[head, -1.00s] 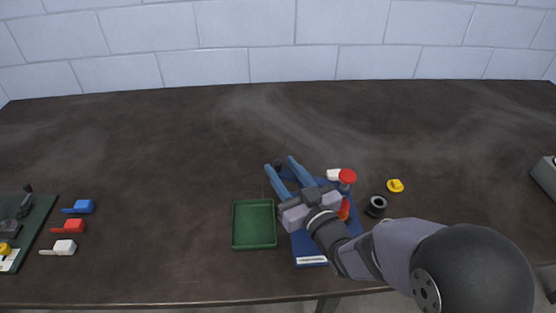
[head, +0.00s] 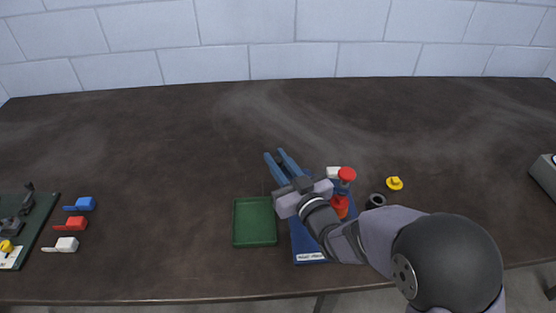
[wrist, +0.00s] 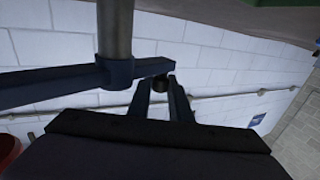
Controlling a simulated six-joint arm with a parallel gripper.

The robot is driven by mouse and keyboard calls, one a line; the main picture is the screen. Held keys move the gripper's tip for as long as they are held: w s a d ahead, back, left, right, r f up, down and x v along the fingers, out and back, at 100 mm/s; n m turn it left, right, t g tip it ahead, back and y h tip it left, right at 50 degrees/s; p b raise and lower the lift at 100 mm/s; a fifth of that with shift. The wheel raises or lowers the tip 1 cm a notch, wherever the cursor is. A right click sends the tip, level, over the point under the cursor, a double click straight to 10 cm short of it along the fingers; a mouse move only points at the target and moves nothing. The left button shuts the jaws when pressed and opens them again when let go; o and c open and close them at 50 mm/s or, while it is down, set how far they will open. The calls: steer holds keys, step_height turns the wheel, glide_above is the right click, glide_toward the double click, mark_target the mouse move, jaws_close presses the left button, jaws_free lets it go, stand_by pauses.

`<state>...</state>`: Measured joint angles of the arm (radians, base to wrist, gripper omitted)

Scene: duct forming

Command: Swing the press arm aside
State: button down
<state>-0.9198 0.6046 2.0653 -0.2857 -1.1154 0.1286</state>
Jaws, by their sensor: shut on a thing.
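My gripper (head: 275,156) reaches past the far left corner of the blue base plate (head: 309,242), its two blue fingers nearly together. In the wrist view the fingers (wrist: 161,86) are shut on a small dark round knob (wrist: 160,84) at the end of the blue press arm (wrist: 60,83). The press arm joins a collar on a grey metal post (wrist: 115,30). In the head view my gripper and wrist cover most of the press arm and part of the plate. A red knob (head: 347,174) and an orange-red part (head: 340,207) show right of my wrist.
A green tray (head: 254,242) lies left of the plate. A black ring (head: 375,201) and a yellow piece (head: 394,183) lie to the right. Blue (head: 80,204), red (head: 71,223) and white (head: 62,244) pieces lie far left. The table behind is clear.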

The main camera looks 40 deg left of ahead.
steer(key=shift+w+a+t+b, duration=0.1)
steer(key=shift+t+b, duration=0.2)
steer(key=shift+b, duration=0.05)
steer(key=shift+w+a+f+m+t+h+b, duration=0.1)
steer(key=shift+w+m+t+h+b, duration=0.1)
steer(key=shift+m+t+h+b, duration=0.25)
steer(key=shift+w+a+m+t+h+b, duration=0.15)
steer(key=shift+m+t+h+b, duration=0.1)
steer(key=shift+m+t+b, duration=0.25)
steer(key=w+d+m+t+h, duration=0.2)
steer(key=w+m+t+h, duration=0.1)
steer(key=m+h, duration=0.4)
steer(key=w+d+m+t+h+p, duration=0.1)
steer(key=w+m+t+h, duration=0.3)
steer(key=m+h, duration=0.3)
steer(key=shift+w+d+t+h, duration=0.25)
steer(key=shift+d+t+h, duration=0.2)
steer(key=shift+h, duration=2.45)
steer(key=shift+r+m, duration=0.2)
steer(key=shift+m, duration=0.15)
steer(key=c, duration=1.6)
jaws_free()
